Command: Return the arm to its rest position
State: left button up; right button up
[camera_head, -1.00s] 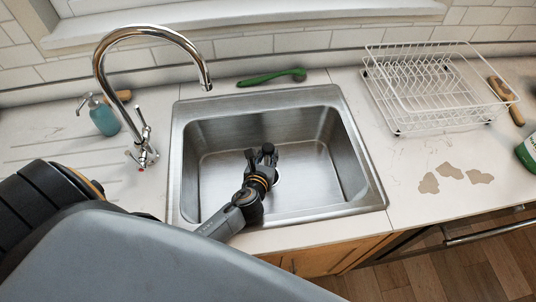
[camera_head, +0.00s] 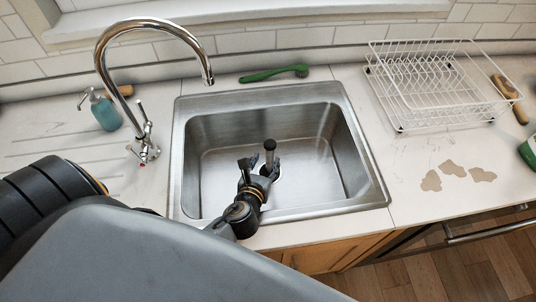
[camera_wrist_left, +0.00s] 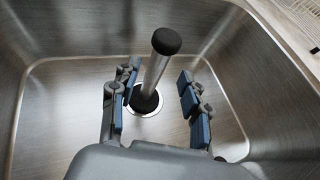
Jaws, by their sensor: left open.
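My left gripper (camera_head: 260,165) is over the sink basin in the head view, its arm coming in from the lower left. Its two blue-padded fingers are spread apart in the left wrist view (camera_wrist_left: 159,72). A grey metal rod with a black rounded cap (camera_wrist_left: 166,41) stands upright at the sink drain (camera_wrist_left: 146,103). In the wrist view it appears between the spread fingers, with a visible gap on each side. The cap also shows in the head view (camera_head: 270,144) beside the fingertips. The rod's lower end is dark at the drain. My right gripper is not seen.
The steel sink (camera_head: 365,165) has raised walls around the gripper. A chrome faucet (camera_head: 112,70) and a teal soap bottle (camera_head: 106,115) stand left. A green brush (camera_head: 273,74) lies behind; a white dish rack (camera_head: 440,85) and brown stains (camera_head: 452,169) are right.

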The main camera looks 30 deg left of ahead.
pick_arm(q)
jog(key=shift+s+d+r, duration=0.15)
jog(key=shift+s+r, duration=0.1)
jog(key=shift+s, duration=0.35)
